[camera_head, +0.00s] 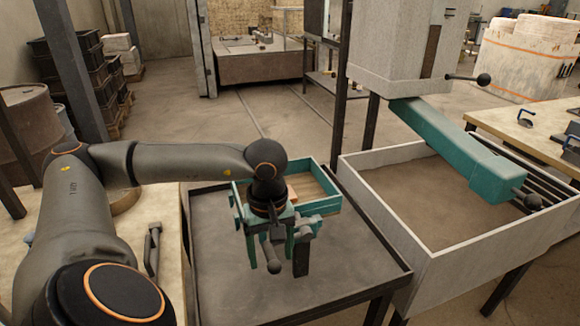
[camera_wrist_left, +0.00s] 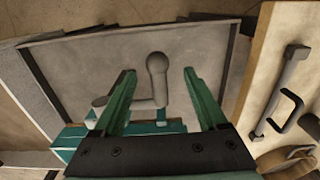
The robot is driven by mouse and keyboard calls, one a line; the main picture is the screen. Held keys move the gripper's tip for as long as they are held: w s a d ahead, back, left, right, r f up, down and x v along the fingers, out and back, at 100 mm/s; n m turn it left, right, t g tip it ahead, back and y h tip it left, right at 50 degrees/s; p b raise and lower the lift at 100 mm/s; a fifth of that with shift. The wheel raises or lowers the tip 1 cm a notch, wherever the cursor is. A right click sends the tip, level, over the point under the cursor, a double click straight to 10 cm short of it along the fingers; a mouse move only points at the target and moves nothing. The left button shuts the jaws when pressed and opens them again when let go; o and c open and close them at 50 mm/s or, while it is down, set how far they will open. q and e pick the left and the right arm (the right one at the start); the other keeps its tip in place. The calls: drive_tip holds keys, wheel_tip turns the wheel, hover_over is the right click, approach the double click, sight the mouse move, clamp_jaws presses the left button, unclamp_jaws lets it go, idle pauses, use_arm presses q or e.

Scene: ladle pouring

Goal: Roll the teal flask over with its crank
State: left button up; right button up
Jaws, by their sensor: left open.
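The teal flask (camera_head: 322,206) is an open box frame on the dark metal table. A small reddish-brown block shows inside it. Its grey crank (camera_head: 272,266) sticks out on the near side, with a round knob. In the left wrist view the crank (camera_wrist_left: 157,86) is bent, and the flask's teal edge (camera_wrist_left: 68,146) shows at the bottom. My left gripper (camera_head: 278,262) hangs over the near side of the flask, pointing down, and hides part of it. In the left wrist view my left gripper (camera_wrist_left: 159,74) is open, with the crank between its fingers. Contact cannot be told. My right gripper is out of view.
The dark table (camera_head: 225,278) has a raised rim and bare room around the flask. A light-walled sand bin (camera_head: 410,240) stands right, under a teal beam (camera_head: 455,150) with a knob. A wooden bench with a dark handle (camera_head: 152,248) is left.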

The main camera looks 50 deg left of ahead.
use_arm(q)
drive_tip(key=shift+s+d+r+p, duration=0.1)
drive_tip(key=shift+d+r+p, duration=0.15)
drive_tip(key=shift+r+p, duration=0.35)
drive_tip(key=shift+s+d+r+p, duration=0.15)
drive_tip(key=shift+d+r+p, duration=0.15)
drive_tip(key=shift+r, duration=0.55)
drive_tip(key=shift+s+d+r+p, duration=0.1)
drive_tip(key=shift+d+r+p, duration=0.25)
drive_tip(key=shift+r, duration=0.35)
drive_tip(key=shift+a, duration=0.1)
